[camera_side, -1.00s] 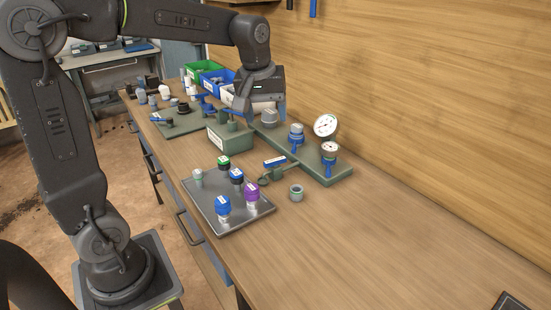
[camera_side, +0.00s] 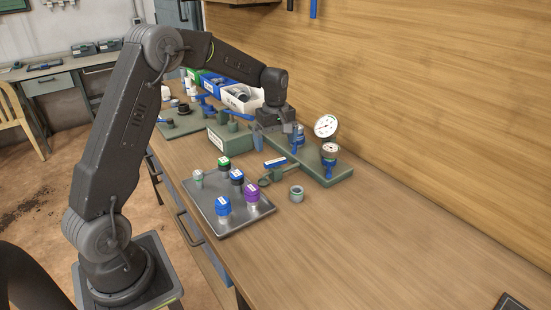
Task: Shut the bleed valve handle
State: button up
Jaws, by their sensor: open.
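A blue lever handle with a white label (camera_side: 275,162) sits by a green fitting at the front of the green manifold board (camera_side: 335,176). Another blue handle (camera_side: 235,115) lies behind the green box (camera_side: 232,140). I cannot read which one is the bleed valve handle. My gripper (camera_side: 276,145) points down over the manifold, just behind the labelled handle and right of the green box. Its blue-tipped fingers are apart, with nothing seen between them. It hides part of the board, and I cannot tell if it touches anything.
Two white dial gauges (camera_side: 326,126) stand at the board's right end. A grey tray (camera_side: 236,222) with several capped bottles is in front. A loose ring fitting (camera_side: 296,193) lies beside it. Several bins (camera_side: 242,100) stand behind.

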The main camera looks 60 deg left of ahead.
aim_at(276, 161)
notch_tip(276, 161, down, 6)
jog(key=shift+f, duration=0.25)
jog(key=c, duration=0.9)
